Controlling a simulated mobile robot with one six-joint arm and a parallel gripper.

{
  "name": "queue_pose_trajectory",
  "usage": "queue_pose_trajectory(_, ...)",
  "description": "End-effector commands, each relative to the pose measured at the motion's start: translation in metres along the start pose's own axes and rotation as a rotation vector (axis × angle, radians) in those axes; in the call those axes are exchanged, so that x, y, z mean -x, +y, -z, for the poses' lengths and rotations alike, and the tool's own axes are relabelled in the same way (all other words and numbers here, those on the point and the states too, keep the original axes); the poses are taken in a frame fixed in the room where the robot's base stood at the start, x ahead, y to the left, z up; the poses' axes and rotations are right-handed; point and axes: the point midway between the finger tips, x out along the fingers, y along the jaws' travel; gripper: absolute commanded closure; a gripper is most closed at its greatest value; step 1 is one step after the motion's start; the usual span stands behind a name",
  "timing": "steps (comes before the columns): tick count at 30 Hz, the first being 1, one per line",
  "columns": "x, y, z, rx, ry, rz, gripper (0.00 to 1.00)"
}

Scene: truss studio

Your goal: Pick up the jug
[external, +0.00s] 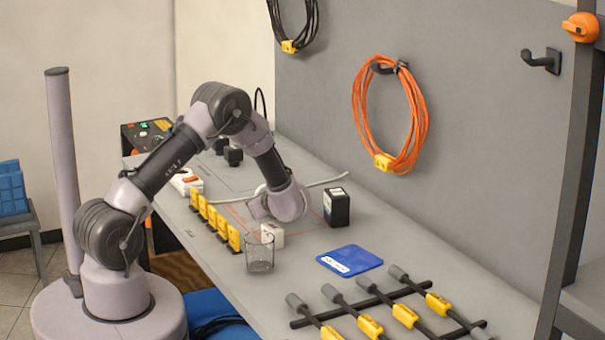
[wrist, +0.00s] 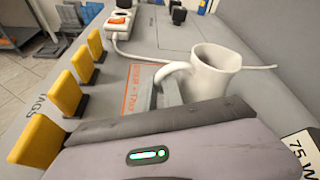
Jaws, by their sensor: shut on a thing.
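The jug (wrist: 216,72) is a white, mug-like vessel with a round open mouth. In the wrist view it stands beyond my gripper (wrist: 166,94), with its looped handle toward the left. The grey fingers are at the handle side and are shut on the jug. The lower part of the handle and jug is hidden by the fingers and the gripper body. In the external view my wrist (external: 288,203) is low over the bench and largely covers the jug; the fingertips cannot be made out there.
Yellow tags (external: 212,218) line the bench's front edge beside the wrist. A white cable (wrist: 254,67) runs behind the jug.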

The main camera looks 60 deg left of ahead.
Motion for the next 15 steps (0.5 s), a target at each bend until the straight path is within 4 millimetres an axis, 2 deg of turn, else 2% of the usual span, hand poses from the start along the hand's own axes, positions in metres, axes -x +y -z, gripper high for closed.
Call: queue_pose_trajectory(15, 0.0022, -0.0026, -0.0057, 0.002, -0.001, 0.001, 1.00)
